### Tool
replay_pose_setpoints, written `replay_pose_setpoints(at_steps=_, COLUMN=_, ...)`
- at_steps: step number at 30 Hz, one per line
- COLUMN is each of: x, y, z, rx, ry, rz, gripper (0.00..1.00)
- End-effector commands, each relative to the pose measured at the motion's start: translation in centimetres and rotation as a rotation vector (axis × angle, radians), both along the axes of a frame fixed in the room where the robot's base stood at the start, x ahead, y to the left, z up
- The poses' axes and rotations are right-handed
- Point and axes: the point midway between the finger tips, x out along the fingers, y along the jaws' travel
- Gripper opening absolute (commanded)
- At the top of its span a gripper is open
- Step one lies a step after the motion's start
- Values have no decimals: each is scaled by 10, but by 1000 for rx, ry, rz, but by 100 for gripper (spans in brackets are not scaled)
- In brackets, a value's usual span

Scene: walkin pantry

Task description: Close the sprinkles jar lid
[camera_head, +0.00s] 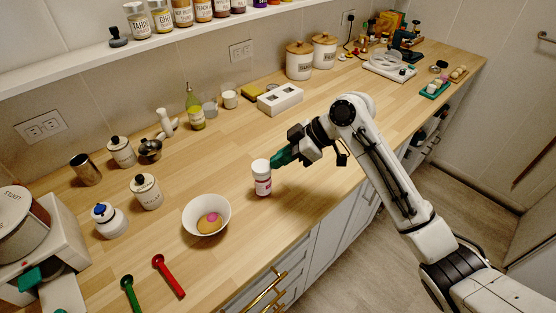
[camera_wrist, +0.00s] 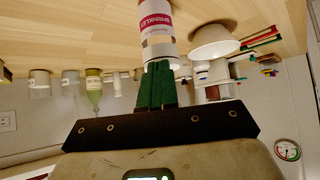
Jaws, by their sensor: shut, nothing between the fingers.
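The sprinkles jar (camera_head: 263,185) stands upright on the wooden counter, with a white top and a red and white label. My gripper (camera_head: 275,160) has green fingers and is shut and empty, right beside the lid. In the wrist view the fingertips (camera_wrist: 158,66) overlap the lid's edge; I cannot tell if they touch.
A white bowl (camera_head: 206,217) with tan and pink contents stands left of the jar. Red (camera_head: 167,275) and green (camera_head: 130,294) spoons lie near the front. Counter right of the jar is clear.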

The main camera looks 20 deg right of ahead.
Motion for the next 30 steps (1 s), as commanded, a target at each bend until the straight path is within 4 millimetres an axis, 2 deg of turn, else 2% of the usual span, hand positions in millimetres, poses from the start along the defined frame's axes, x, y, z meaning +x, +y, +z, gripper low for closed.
replay_pose_setpoints(at_steps=14, x=0, y=0, z=2, rx=10, ry=-6, rz=1, gripper=0)
replay_pose_setpoints(at_steps=30, x=1, y=1, z=20, rx=10, ry=-6, rz=1, gripper=0)
